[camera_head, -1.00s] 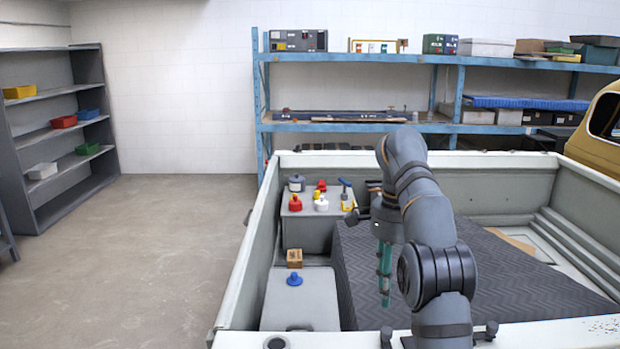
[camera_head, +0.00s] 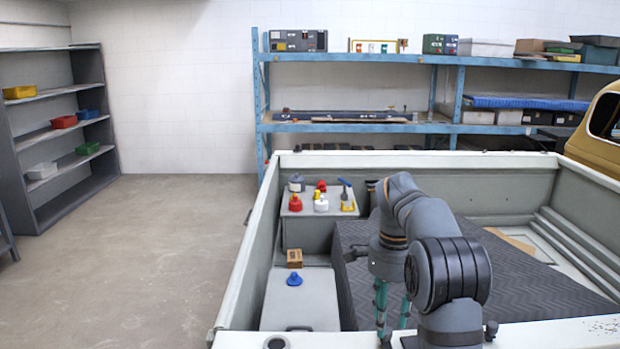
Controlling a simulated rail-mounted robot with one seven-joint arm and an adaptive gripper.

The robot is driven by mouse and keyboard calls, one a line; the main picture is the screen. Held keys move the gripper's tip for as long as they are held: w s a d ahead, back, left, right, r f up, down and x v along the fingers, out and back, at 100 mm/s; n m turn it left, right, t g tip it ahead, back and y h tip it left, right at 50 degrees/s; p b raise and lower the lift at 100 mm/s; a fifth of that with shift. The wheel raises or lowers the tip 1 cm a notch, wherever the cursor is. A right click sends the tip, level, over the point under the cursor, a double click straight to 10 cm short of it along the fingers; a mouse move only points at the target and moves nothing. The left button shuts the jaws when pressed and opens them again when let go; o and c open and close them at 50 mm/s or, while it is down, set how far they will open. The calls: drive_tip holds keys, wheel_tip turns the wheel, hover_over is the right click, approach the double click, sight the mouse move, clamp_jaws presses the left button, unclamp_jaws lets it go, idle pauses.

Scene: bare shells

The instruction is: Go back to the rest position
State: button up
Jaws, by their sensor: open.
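My gripper (camera_head: 393,320) hangs from the arm over the dark ribbed mat (camera_head: 500,285) in the truck bed. Its two teal fingers point down and stand apart, with nothing seen between them. The right finger is partly hidden by my arm, which is folded above the near side of the bed.
The pale bed walls (camera_head: 248,235) surround the arm. A grey box at left carries a red bottle (camera_head: 295,202), a white bottle (camera_head: 321,204) and a grey pot (camera_head: 296,183). A wooden block (camera_head: 295,258) and a blue knob (camera_head: 294,279) lie nearer. Open floor (camera_head: 150,265) lies left.

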wheel_tip(320, 180, down, 2)
drive_tip(key=shift+s+f, duration=0.1)
drive_tip(key=shift+s, duration=0.05)
drive_tip(key=shift+f+n, duration=0.25)
drive_tip(key=shift+n, duration=0.05)
drive_tip(key=n+p, duration=0.1)
drive_tip(key=n, duration=0.2)
drive_tip(key=n+p, duration=0.1)
drive_tip(key=n, duration=0.4)
drive_tip(key=shift+r, duration=0.1)
drive_tip(key=n+p, duration=0.1)
drive_tip(key=n, duration=0.3)
drive_tip(key=n+p, duration=0.1)
drive_tip(key=n, duration=0.3)
drive_tip(key=shift+t, duration=0.3)
